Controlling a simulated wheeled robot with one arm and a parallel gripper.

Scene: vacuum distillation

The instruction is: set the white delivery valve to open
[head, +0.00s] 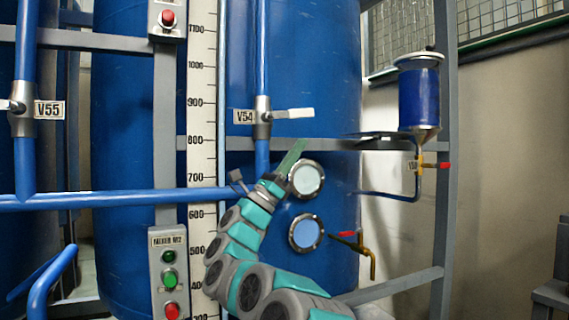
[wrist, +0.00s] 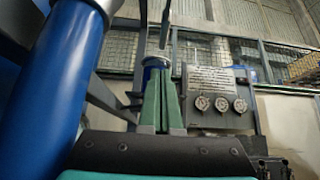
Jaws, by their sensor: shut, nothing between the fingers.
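The valve labelled V54 (head: 262,117) sits on a vertical blue pipe. Its white lever (head: 291,114) points right, level and across the pipe. A second white-levered valve, V55 (head: 22,106), is at the far left, its lever also level; neither label says "delivery". My gripper (head: 298,147) is below and slightly right of the V54 lever, its green fingers pointing up and apart from it. In the wrist view the fingers (wrist: 160,95) are together and empty. A thin grey piece above their tips may be the lever, but I cannot tell.
A large blue tank (head: 330,60) with two round sight glasses stands behind my gripper. A horizontal blue pipe (head: 120,198) runs at left. A blue reservoir (head: 418,97) with a red-handled valve (head: 437,165) hangs at right. The wrist view shows a panel with three gauges (wrist: 221,104).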

